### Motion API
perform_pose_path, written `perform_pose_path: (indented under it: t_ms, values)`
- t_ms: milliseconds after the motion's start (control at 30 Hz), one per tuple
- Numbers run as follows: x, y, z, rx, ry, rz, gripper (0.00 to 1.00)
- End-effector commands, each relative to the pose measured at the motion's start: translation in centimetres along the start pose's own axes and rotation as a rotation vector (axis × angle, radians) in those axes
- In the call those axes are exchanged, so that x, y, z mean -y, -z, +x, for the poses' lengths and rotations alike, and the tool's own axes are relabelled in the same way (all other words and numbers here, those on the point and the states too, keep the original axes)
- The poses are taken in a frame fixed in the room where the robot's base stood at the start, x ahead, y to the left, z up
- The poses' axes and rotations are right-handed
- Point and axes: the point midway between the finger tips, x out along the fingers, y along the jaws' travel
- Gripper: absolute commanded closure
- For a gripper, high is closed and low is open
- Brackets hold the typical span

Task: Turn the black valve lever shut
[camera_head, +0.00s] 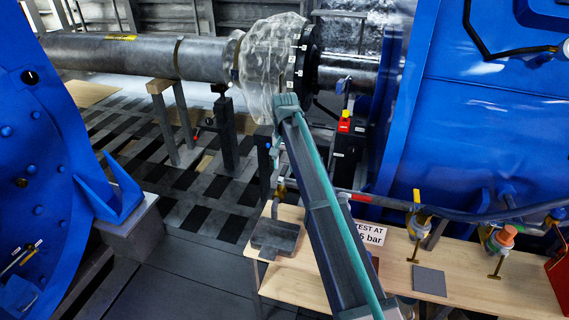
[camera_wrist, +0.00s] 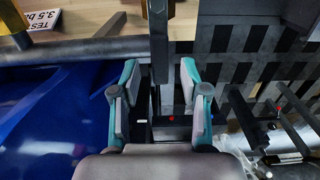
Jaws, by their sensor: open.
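My gripper (camera_wrist: 158,74) is open in the wrist view, its two teal-and-grey fingers apart. A long dark bar, which looks like the black valve lever (camera_wrist: 158,42), comes from the top of that view into the space between the fingertips. It appears apart from both fingers; its depth is hard to judge. Brass fittings show beside its upper end. In the head view, a small valve with brass parts (camera_head: 281,186) stands near the bench's left end. My arm crosses in front there, largely hiding my gripper, and I cannot clearly make out the lever.
A wooden bench (camera_head: 460,283) holds a test sign (camera_head: 369,232), a grey pipe and two other valves, one yellow-handled (camera_head: 417,205) and one orange-topped (camera_head: 506,234). Blue housings (camera_head: 480,110) flank the area. A large pipe (camera_head: 140,58) runs behind. Patterned floor lies left of the bench.

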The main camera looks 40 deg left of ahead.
Motion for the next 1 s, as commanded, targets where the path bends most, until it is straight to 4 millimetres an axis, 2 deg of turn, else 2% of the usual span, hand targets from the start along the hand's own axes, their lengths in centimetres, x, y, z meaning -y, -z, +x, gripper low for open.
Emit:
perform_pose_path:
  t_ms: [133,400,700,1000]
  values:
    - [-0.02,-0.02,0.81,0.000,0.000,0.000,0.55]
    - [-0.01,0.00,0.94,0.000,0.000,0.000,0.55]
    - [-0.01,0.00,0.91,0.000,0.000,0.000,1.00]
    - [-0.04,0.01,0.90,0.000,0.000,0.001,1.00]
